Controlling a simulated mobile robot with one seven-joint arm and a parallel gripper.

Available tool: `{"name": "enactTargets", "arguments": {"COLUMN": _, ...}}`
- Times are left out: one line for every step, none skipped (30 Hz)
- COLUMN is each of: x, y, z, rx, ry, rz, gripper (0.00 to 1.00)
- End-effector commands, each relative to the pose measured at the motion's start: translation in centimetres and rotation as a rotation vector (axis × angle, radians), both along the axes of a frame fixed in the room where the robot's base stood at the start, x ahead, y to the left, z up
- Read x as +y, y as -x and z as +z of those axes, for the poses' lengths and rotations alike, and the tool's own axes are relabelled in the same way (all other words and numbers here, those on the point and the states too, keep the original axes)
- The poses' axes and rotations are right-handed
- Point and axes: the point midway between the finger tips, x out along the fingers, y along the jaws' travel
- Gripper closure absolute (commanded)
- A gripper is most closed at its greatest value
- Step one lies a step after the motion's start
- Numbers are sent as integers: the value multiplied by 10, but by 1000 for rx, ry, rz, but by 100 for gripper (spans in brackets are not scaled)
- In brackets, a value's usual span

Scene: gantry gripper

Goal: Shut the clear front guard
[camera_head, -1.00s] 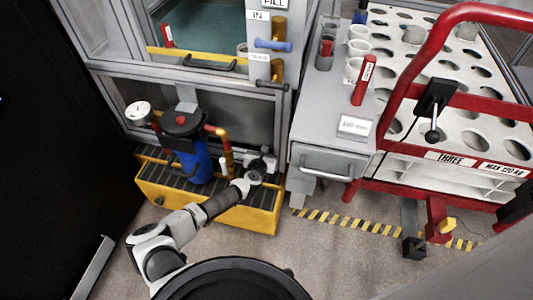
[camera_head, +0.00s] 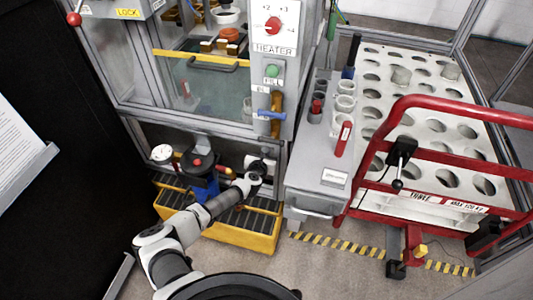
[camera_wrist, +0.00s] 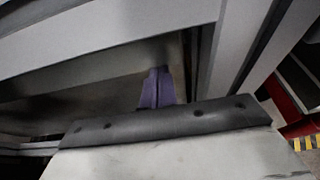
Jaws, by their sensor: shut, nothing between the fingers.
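The clear front guard has a yellow edge strip (camera_head: 200,54) and a dark bar handle (camera_head: 212,67), on the grey-framed enclosure at upper left centre. Its yellow edge stands well above the lower frame bar (camera_head: 205,124), with a gap between where the teal floor shows. My gripper (camera_head: 260,166) is below that bar, in front of the lower bay and well apart from the handle. In the wrist view its fingers (camera_wrist: 157,88) are together and empty, in front of pale frame bars. The clear pane itself is hard to make out.
A grey bench (camera_head: 312,185) and red-railed rack (camera_head: 440,145) stand at right.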

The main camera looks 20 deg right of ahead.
Motion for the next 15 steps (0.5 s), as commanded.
{"name": "enactTargets", "arguments": {"x": 0, "y": -1, "z": 14, "rx": -2, "ry": 1, "rz": 2, "gripper": 100}}
{"name": "enactTargets", "arguments": {"x": 0, "y": -1, "z": 17, "rx": -2, "ry": 1, "rz": 2, "gripper": 100}}
{"name": "enactTargets", "arguments": {"x": 0, "y": -1, "z": 20, "rx": -2, "ry": 1, "rz": 2, "gripper": 100}}
{"name": "enactTargets", "arguments": {"x": 1, "y": -1, "z": 22, "rx": -2, "ry": 1, "rz": 2, "gripper": 100}}
{"name": "enactTargets", "arguments": {"x": 1, "y": -1, "z": 24, "rx": -2, "ry": 1, "rz": 2, "gripper": 100}}
{"name": "enactTargets", "arguments": {"x": 1, "y": -1, "z": 26, "rx": -2, "ry": 1, "rz": 2, "gripper": 100}}
{"name": "enactTargets", "arguments": {"x": 1, "y": -1, "z": 27, "rx": -2, "ry": 1, "rz": 2, "gripper": 100}}
{"name": "enactTargets", "arguments": {"x": 1, "y": -1, "z": 28, "rx": -2, "ry": 1, "rz": 2, "gripper": 100}}
{"name": "enactTargets", "arguments": {"x": 1, "y": -1, "z": 29, "rx": -2, "ry": 1, "rz": 2, "gripper": 100}}
{"name": "enactTargets", "arguments": {"x": 1, "y": -1, "z": 29, "rx": -2, "ry": 1, "rz": 2, "gripper": 100}}
{"name": "enactTargets", "arguments": {"x": 1, "y": -1, "z": 29, "rx": -2, "ry": 1, "rz": 2, "gripper": 100}}
{"name": "enactTargets", "arguments": {"x": 1, "y": -1, "z": 30, "rx": -2, "ry": 1, "rz": 2, "gripper": 100}}
{"name": "enactTargets", "arguments": {"x": 1, "y": -1, "z": 30, "rx": -1, "ry": 0, "rz": 2, "gripper": 100}}
{"name": "enactTargets", "arguments": {"x": 1, "y": -1, "z": 30, "rx": -1, "ry": 0, "rz": 2, "gripper": 100}}
{"name": "enactTargets", "arguments": {"x": 1, "y": -1, "z": 29, "rx": -1, "ry": 0, "rz": 2, "gripper": 100}}
